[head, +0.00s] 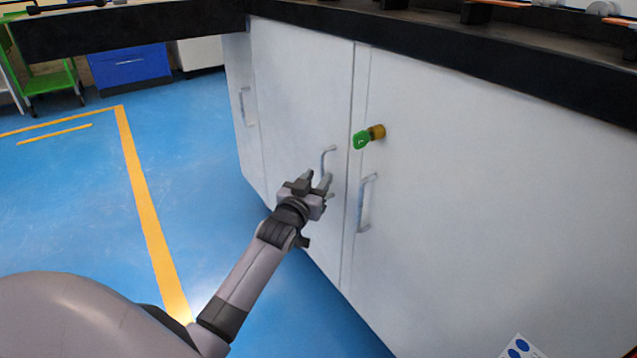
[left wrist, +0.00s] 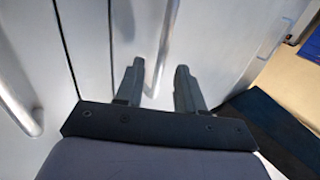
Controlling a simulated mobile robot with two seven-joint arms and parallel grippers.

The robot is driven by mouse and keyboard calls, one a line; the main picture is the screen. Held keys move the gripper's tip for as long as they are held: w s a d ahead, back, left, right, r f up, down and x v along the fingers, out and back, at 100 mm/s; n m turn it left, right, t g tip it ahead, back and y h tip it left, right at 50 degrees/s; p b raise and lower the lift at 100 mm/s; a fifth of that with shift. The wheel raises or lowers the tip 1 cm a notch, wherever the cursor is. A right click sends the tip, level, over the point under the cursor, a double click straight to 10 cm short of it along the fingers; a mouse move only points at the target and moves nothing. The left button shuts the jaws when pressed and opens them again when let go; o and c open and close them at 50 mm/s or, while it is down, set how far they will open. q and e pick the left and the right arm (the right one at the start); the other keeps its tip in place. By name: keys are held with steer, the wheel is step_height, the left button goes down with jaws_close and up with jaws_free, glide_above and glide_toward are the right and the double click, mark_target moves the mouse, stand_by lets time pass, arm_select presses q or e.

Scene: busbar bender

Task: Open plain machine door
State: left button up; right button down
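The machine is a white cabinet with a dark top edge. Its plain door (head: 300,90), without a key, has a thin grey bar handle (head: 328,151). My left gripper (head: 318,178) is at this handle, covering its lower part in the head view. In the left wrist view, the fingers (left wrist: 158,85) are apart, and the plain door's handle (left wrist: 166,45) appears between them; I cannot tell whether they touch it. The plain door looks shut, flush with its neighbour. My right gripper is not in view.
The neighbouring door (head: 480,200) has a green key (head: 362,140) in a brass lock and its own handle (head: 366,203), close to the right of my gripper. Another handle (head: 246,106) is on the side at left. Blue floor (head: 70,190) to the left is clear.

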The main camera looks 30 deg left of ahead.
arm_select(q)
steer(key=shift+w+a, duration=0.1)
steer(key=shift+w, duration=0.6)
steer(key=shift+c, duration=0.3)
jaws_close()
steer(key=shift+s+a, duration=0.1)
